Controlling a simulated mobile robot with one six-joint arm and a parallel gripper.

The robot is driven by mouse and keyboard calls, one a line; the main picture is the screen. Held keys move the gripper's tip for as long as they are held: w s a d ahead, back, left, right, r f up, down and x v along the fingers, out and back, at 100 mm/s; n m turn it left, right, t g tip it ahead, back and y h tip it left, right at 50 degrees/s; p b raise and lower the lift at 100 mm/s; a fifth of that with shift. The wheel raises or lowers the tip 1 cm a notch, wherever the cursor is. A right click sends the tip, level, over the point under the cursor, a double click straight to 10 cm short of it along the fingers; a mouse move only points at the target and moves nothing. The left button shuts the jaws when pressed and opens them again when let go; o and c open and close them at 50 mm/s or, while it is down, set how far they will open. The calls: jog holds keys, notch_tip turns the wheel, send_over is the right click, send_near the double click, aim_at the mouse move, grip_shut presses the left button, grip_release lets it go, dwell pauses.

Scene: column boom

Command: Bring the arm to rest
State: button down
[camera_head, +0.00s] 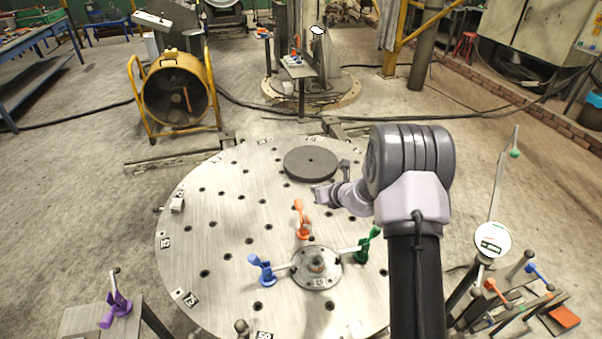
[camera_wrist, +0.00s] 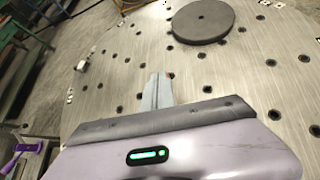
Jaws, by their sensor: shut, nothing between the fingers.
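My gripper (camera_head: 322,194) hangs over the far right part of the round metal table (camera_head: 215,230), left of my arm's big grey joint. In the wrist view its closed fingers (camera_wrist: 157,92) point out over the bare plate, with nothing between them. A dark grey disc (camera_head: 311,163) lies on the table just beyond the gripper; it also shows at the top of the wrist view (camera_wrist: 203,21). The gripper looks apart from the disc. The height of the fingers above the plate is hard to tell.
On the table, an orange clamp (camera_head: 303,220), a blue clamp (camera_head: 261,269) and a green clamp (camera_head: 368,245) stand around a central hub (camera_head: 316,268). A purple clamp (camera_head: 116,308) is at the lower left. A stand with several tools (camera_head: 497,290) is at the right. A yellow-framed fan (camera_head: 176,92) stands behind.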

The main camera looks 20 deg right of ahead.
jog(key=s+a+r+n+g+y+b, duration=0.1)
jog(key=s+a+r+n+y, duration=0.15)
jog(key=a+r+n, duration=0.35)
jog(key=s+a+r+n+y+b, duration=0.1)
jog(key=s+a+r+n, duration=0.3)
jog(key=a+r, duration=0.3)
jog(key=s+a+r+n+g+b, duration=0.1)
jog(key=s+a+r+n, duration=0.1)
jog(key=s+r+n, duration=0.3)
jog(key=s+a+r+n+g+b, duration=0.1)
jog(key=s+a+r+n, duration=0.15)
jog(key=s, duration=0.35)
jog(key=s+d+f+n+g+h+b, duration=0.1)
jog(key=s+n, duration=0.5)
jog(key=s, duration=0.6)
jog(key=s+d+f+n+h+b, duration=0.2)
jog(key=s+n, duration=0.5)
jog(key=s, duration=0.5)
jog(key=shift+s+d+f+g+h, duration=0.2)
jog(key=shift+s+f+g+h, duration=0.15)
jog(key=shift+h, duration=0.2)
